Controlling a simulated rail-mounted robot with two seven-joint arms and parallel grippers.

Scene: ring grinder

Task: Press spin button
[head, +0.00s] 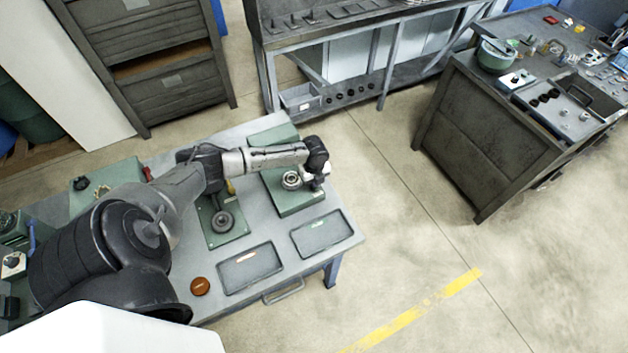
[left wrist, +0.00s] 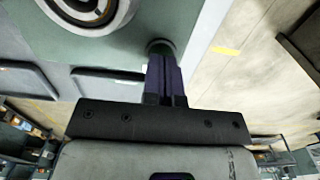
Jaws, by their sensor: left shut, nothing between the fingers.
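The green grinder (head: 301,204) stands on the grey workbench, with a round metal ring fixture (head: 291,181) on top. My left gripper (head: 317,184) is at the right edge of this machine, beside the fixture. In the left wrist view its fingers (left wrist: 164,62) are shut together and empty. Their tips are at a small round dark green button (left wrist: 160,46) near the machine's edge. I cannot tell whether they touch it or press it. The ring fixture shows at the top left there (left wrist: 92,8). The button is not clear in the head view. My right gripper is not in view.
Two dark trays (head: 282,279) (head: 346,242) lie at the bench's front. A brown disc (head: 200,286) and a second green device (head: 223,222) are to the left. Another workbench (head: 490,140) stands at the right. The floor between is clear.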

